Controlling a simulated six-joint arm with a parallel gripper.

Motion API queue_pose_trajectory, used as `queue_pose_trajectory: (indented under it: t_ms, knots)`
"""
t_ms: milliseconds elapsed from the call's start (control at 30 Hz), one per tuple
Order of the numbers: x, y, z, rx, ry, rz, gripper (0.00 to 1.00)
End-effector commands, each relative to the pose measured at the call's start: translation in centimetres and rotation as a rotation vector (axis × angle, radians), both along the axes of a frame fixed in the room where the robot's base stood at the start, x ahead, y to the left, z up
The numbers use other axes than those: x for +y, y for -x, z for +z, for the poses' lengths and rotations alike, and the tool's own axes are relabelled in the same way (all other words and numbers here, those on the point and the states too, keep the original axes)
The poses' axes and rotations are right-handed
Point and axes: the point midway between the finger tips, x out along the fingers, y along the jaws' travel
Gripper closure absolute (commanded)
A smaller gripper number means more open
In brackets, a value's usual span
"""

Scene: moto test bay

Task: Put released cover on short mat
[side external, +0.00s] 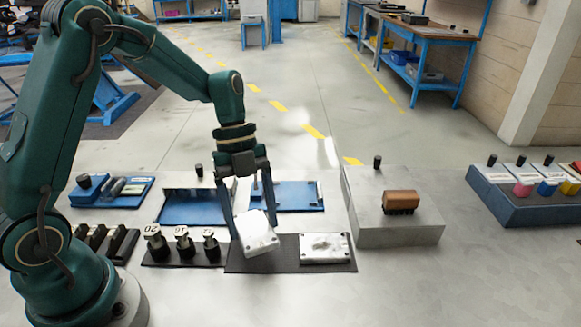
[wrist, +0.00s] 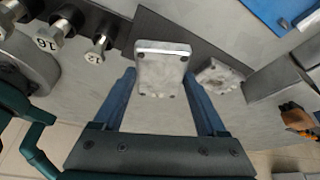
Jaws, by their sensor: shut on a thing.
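The cover (side external: 257,240) is a pale metal plate with dark holes near its corners. My gripper (side external: 253,226) is shut on it, one finger at each side. The cover is tilted, over the left part of a dark mat (side external: 290,264); I cannot tell whether it touches the mat. A pale metal housing (side external: 325,248) sits on the right part of that mat. In the wrist view the cover (wrist: 162,75) is between the blue fingers, and the housing (wrist: 220,78) is to its right. I cannot tell which mat is the short one.
Several numbered sockets (side external: 183,244) stand on a black strip left of the mat. Blue trays (side external: 195,208) lie behind. A grey block (side external: 400,237) with a brown brush-like piece (side external: 400,201) stands on the right. The floor in front is clear.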

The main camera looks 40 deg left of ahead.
Motion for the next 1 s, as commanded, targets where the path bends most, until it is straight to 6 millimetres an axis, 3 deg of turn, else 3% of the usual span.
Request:
queue_pose_trajectory:
  t_ms: [367, 767, 800, 833, 1000]
  knots:
    - [-0.3, 0.0, -4.0, 0.004, 0.0, 0.001, 0.9]
    - [-0.2, -0.1, -4.5, 0.0, 0.0, 0.0, 0.9]
    - [-0.2, -0.1, -4.4, 0.0, 0.0, 0.0, 0.1]
    - [-0.2, -0.1, -4.4, 0.0, 0.0, 0.0, 0.0]
    - [-0.2, -0.1, -4.4, 0.0, -0.001, 0.0, 0.0]
